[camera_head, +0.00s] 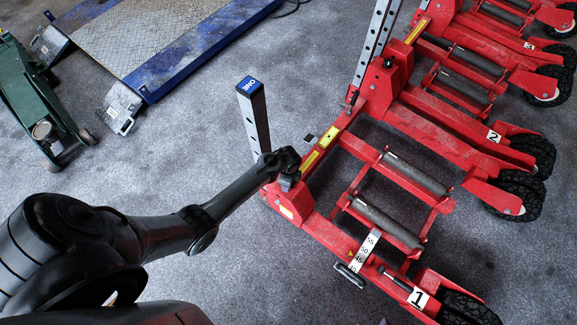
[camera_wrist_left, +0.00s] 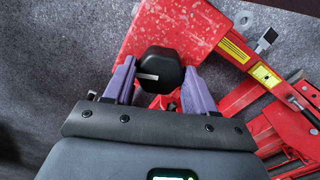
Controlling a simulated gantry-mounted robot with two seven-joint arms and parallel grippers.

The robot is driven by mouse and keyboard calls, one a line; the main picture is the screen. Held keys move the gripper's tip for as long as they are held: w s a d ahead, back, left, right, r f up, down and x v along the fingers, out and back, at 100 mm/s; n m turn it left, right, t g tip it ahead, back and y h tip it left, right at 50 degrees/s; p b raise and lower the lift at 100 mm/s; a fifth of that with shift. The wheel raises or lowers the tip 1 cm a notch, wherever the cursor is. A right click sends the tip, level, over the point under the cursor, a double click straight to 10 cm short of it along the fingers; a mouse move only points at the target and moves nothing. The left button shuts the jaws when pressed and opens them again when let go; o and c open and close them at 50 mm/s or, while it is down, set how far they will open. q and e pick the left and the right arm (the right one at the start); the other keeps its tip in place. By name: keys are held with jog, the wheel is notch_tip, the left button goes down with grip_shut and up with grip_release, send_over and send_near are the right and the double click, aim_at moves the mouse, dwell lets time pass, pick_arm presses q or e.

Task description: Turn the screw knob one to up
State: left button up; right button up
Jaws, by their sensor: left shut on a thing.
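The screw knob (camera_wrist_left: 161,66) is black and rounded, with a pale line on its face, and sits at the red base of the trolley jack (camera_head: 295,205) labelled 1. My left gripper (camera_wrist_left: 158,82) has its two purple fingers on either side of the knob and is shut on it. In the head view my left arm reaches in from the left, and my left gripper (camera_head: 287,165) is at the jack's near-left corner. The knob is hard to make out there behind my gripper. My right gripper is not in view.
A post with a blue cap (camera_head: 249,85) stands just behind my left gripper. More red jacks (camera_head: 440,120) with black wheels stand to the right. A blue-edged ramp (camera_head: 160,80) and a green floor jack (camera_head: 40,110) are at the upper left. Grey floor between them is clear.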

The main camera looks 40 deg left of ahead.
pick_arm(q)
jog(key=shift+r+n+p, duration=0.2)
jog(key=shift+n+p, duration=1)
jog(key=shift+p, duration=0.05)
jog(key=n+p, duration=0.2)
jog(key=n, duration=0.1)
jog(key=n+p, duration=0.2)
jog(key=n, duration=0.3)
jog(key=shift+f, duration=0.15)
jog(key=n, duration=0.3)
jog(key=shift+p, duration=0.35)
jog(key=shift+f+n, duration=0.1)
jog(key=shift+n, duration=0.2)
jog(key=o, duration=1)
jog(key=shift+o, duration=0.2)
